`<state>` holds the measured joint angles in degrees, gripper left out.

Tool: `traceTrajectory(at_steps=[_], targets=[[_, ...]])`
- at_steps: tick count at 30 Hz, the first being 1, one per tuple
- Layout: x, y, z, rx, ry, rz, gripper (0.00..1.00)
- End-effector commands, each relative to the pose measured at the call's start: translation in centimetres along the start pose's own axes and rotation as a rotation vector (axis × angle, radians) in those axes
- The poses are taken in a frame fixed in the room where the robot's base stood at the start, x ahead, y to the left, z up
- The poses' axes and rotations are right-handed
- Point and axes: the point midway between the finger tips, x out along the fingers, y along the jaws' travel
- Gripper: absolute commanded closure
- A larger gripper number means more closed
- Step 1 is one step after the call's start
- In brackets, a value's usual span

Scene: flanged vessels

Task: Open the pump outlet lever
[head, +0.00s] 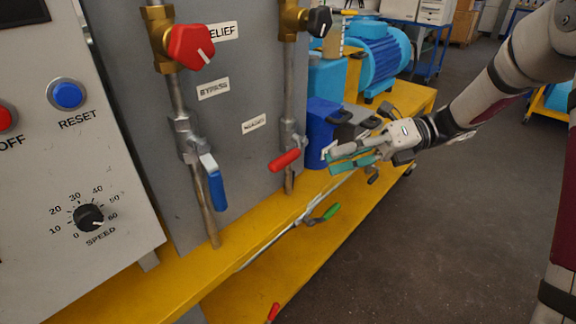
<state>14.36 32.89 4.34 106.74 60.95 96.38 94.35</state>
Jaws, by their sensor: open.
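No label that I can read says pump outlet, so I cannot tell which lever that is. A red lever (285,160) sits on the right-hand vertical pipe, slanting down to the left. A blue lever (217,188) hangs down along the left-hand pipe. A green-handled lever (330,212) is on a low pipe by the yellow base's edge. My gripper (337,159) is open, its teal fingers pointing left. In the picture it is right of the red lever and above the green one, apart from both. No object shows between its fingers.
A red knob (191,47) and a black knob (320,22) top the pipes. Left is a control panel (60,150) with buttons and a speed dial. A blue motor (382,58) stands behind my gripper on the yellow base (185,275). The floor at right is open.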

Motion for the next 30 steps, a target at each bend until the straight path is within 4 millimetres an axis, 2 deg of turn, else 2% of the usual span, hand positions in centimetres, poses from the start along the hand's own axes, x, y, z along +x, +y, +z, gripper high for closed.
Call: traceTrajectory(at_steps=[1,3,6,10,14,17,30], targets=[[-0.3,-3.0,0.0,0.087,-0.056,0.047,0.59],[-0.9,-5.4,0.4,0.192,-0.12,0.109,0.59],[-1.7,-8.2,0.8,0.307,-0.188,0.181,0.59],[-2.3,-10.1,1.0,0.393,-0.238,0.242,0.59],[-2.2,-10.6,1.1,0.424,-0.253,0.266,0.59],[-1.4,-10.4,1.5,0.426,-0.253,0.266,0.59],[6.4,-8.8,3.8,0.423,-0.25,0.265,0.59]])
